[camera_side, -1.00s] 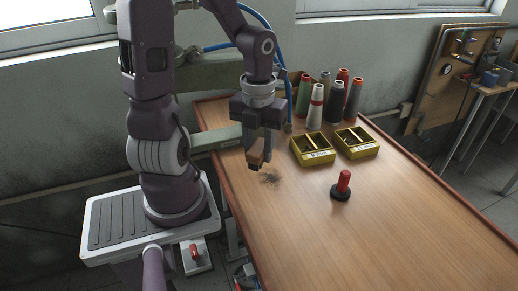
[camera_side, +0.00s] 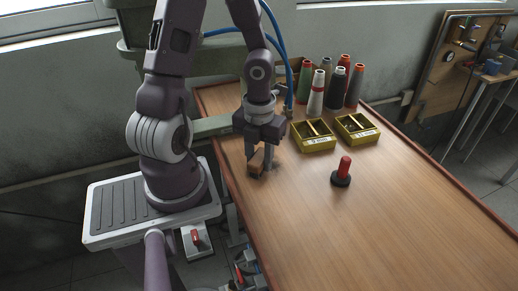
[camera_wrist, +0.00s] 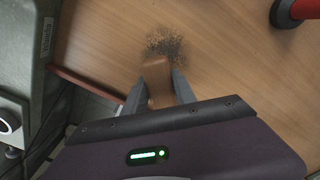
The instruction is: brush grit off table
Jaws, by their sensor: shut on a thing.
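My gripper (camera_side: 262,162) is low over the near-left part of the wooden table (camera_side: 385,230). It is shut on a brown brush (camera_side: 255,172), which also shows between the fingers in the wrist view (camera_wrist: 157,82). The bristles are hidden; the brush is at or close to the tabletop, but contact cannot be told. A patch of dark and brown grit (camera_wrist: 165,43) lies just past the brush's tip in the wrist view. In the side view the grit (camera_side: 276,163) is partly hidden behind the fingers, right beside the brush.
A red-handled tool with a black base (camera_side: 343,171) stands to the right. Two yellow bins (camera_side: 313,146) (camera_side: 357,138) and several thread cones (camera_side: 317,93) stand at the back. The right and front of the table are clear.

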